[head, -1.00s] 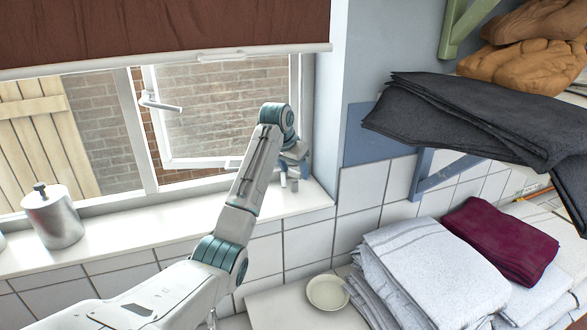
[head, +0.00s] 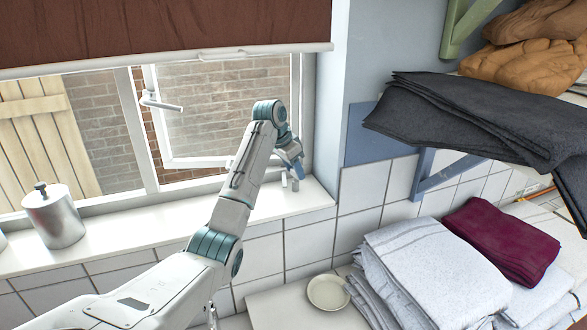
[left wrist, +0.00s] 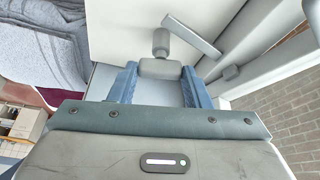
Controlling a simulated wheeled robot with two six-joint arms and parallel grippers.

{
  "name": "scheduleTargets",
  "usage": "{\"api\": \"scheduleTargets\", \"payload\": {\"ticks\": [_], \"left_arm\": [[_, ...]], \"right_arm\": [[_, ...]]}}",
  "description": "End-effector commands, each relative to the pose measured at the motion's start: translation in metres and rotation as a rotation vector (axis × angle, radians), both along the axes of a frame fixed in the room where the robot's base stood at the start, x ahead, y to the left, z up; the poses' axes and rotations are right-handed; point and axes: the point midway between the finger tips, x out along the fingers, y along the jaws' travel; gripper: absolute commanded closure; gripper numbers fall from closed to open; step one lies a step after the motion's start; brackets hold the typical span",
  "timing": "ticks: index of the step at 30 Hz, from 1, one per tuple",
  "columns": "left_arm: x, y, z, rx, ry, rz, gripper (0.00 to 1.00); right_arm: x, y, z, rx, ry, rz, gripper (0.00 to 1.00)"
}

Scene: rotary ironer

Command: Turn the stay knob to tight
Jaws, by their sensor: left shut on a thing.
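The stay knob (left wrist: 160,68) is a small grey piece on the window stay, seen between my left fingers in the left wrist view. My left gripper (left wrist: 160,84) has a blue finger on each side of it and is shut on it. A round grey post (left wrist: 161,42) and a flat grey bar (left wrist: 191,36) show just beyond the knob. In the head view my left gripper (head: 291,166) is at the right end of the window sill, low by the open window. The knob is too small there to read its turn. My right gripper is not in view.
The white window sill (head: 150,222) runs left with a metal canister (head: 54,216) on it. The open window sash (head: 225,115) stands behind my arm. Folded towels (head: 435,270), a small dish (head: 327,292) and a dark cloth (head: 470,120) overhanging from a shelf are at right.

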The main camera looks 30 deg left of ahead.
Motion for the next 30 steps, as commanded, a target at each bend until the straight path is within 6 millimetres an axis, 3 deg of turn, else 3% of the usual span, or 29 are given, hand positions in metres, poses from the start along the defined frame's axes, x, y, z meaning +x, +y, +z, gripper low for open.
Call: {"api": "scheduleTargets", "payload": {"ticks": [12, 27, 28, 30], "left_arm": [[0.0005, 0.0005, -0.0006, -0.002, 0.001, -0.180, 0.79], [0.0005, 0.0004, -0.0008, -0.001, 0.002, -0.199, 0.79], [0.0005, 0.0004, -0.0009, -0.001, 0.002, -0.199, 0.51], [0.0005, 0.0004, -0.0008, 0.000, 0.001, -0.199, 0.37]], "right_arm": [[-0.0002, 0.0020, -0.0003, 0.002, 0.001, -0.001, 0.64], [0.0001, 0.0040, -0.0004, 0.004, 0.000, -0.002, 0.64], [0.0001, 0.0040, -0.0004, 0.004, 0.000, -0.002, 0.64], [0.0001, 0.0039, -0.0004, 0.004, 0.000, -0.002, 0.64]]}}
